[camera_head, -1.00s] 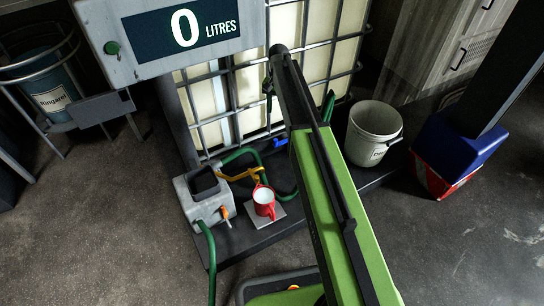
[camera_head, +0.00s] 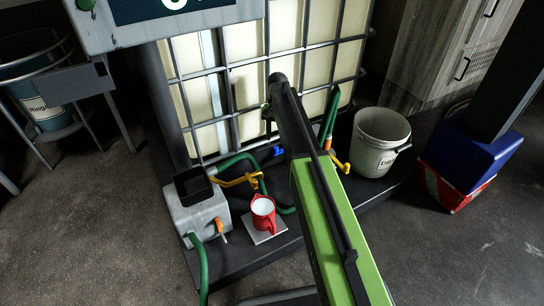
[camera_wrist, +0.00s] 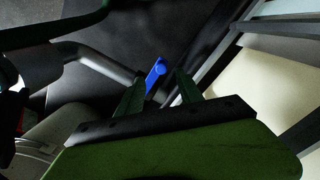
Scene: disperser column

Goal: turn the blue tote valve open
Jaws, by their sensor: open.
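The blue tote valve handle (camera_head: 278,151) shows as a small blue piece low at the front of the caged tote (camera_head: 248,88), just left of my arm. In the wrist view the blue handle (camera_wrist: 155,75) lies between the tips of my gripper's two dark green fingers (camera_wrist: 159,77). The fingers stand apart and hold nothing. I cannot tell whether the handle is level with the fingertips or beyond them. In the head view my arm hides part of the tote and the pipework beside the valve.
A red jug (camera_head: 263,212) stands on a pale plate. Left of it are a grey pump box (camera_head: 197,212), a green hose and a yellow lever (camera_head: 236,181). A white bucket (camera_head: 378,144) stands right of my arm, with a blue and red post base (camera_head: 462,160) beyond.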

